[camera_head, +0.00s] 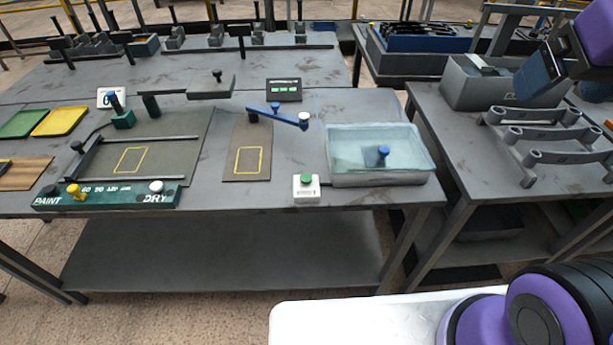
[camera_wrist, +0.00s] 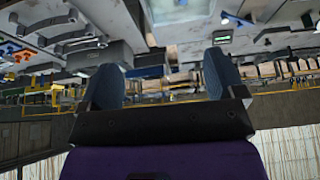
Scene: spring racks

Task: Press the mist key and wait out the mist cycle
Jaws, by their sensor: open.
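A small white box (camera_head: 306,193) with a green push button (camera_head: 306,177) stands at the table's front edge, just left of a clear blue-tinted tank (camera_head: 378,170). It may be the mist key, but its label is too small to read. A blue knob (camera_head: 383,154) shows at the tank. A dark display (camera_head: 284,90) with green lit marks stands behind. My gripper (camera_head: 530,78) is raised at the upper right, above the side table and well away from the box. In the wrist view my gripper (camera_wrist: 162,78) has its two blue fingers apart with nothing between them.
A blue arm (camera_head: 278,116) stands left of the tank. A green panel (camera_head: 110,195) marked PAINT and DRY lies along the front left. A grey bin (camera_head: 480,82) and grey racks (camera_head: 545,135) occupy the side table. Bare tabletop (camera_head: 265,193) lies left of the white box.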

